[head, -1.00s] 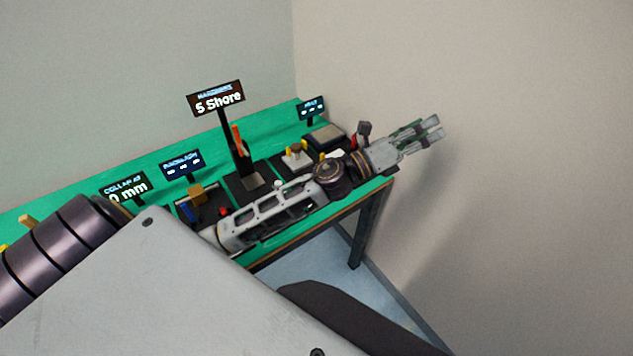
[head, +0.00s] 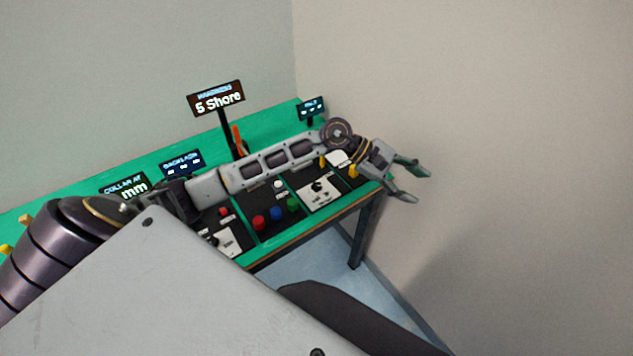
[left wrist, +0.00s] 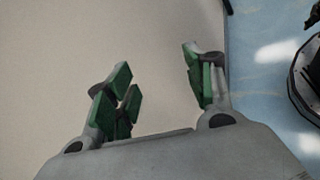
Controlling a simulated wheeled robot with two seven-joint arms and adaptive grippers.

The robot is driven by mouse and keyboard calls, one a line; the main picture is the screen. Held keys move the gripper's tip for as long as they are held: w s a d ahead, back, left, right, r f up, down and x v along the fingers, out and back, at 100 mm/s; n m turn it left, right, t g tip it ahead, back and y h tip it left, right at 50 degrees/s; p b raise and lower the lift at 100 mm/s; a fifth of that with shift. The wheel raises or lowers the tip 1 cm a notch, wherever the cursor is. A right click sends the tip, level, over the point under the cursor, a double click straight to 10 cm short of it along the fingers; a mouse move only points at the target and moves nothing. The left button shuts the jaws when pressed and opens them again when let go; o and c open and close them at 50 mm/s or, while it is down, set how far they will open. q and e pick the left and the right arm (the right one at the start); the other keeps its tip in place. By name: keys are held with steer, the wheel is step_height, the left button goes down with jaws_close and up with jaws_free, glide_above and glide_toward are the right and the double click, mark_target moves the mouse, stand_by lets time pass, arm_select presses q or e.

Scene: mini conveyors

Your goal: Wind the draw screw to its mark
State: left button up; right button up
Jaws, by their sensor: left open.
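My left gripper (head: 420,185) is open and empty past the right end of the bench, beside the wall, with its fingers spread. In the left wrist view its green-padded fingers (left wrist: 157,62) are apart with nothing between them. I cannot make out the draw screw; my left arm and a large grey part of my body hide much of the bench's left side. A "COLLAR AT" display (head: 125,188) stands at the left, its reading partly covered, with "mm" showing. My right gripper is not in view.
The green bench (head: 262,257) carries a "5 Shore" sign (head: 218,99), a backlash display (head: 182,163), and red (head: 259,222), blue (head: 276,213) and green (head: 293,205) buttons. A white panel (head: 320,194) with a black knob lies right of them. Walls close in behind and right.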

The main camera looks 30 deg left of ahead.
arm_select(q)
steer(key=w+a+f+m+g+y, duration=0.2)
steer(key=a+f+m+y, duration=0.3)
steer(key=a, duration=0.7)
steer(key=g+y, duration=0.1)
steer(key=y, duration=0.7)
glide_above(316, 184)
steer(key=shift+d+m, duration=0.1)
steer(key=shift+m, duration=0.3)
steer(key=shift+f, duration=0.15)
steer(key=shift+f+p, duration=1.25)
steer(key=shift+f, duration=5.55)
steer(key=c, duration=1)
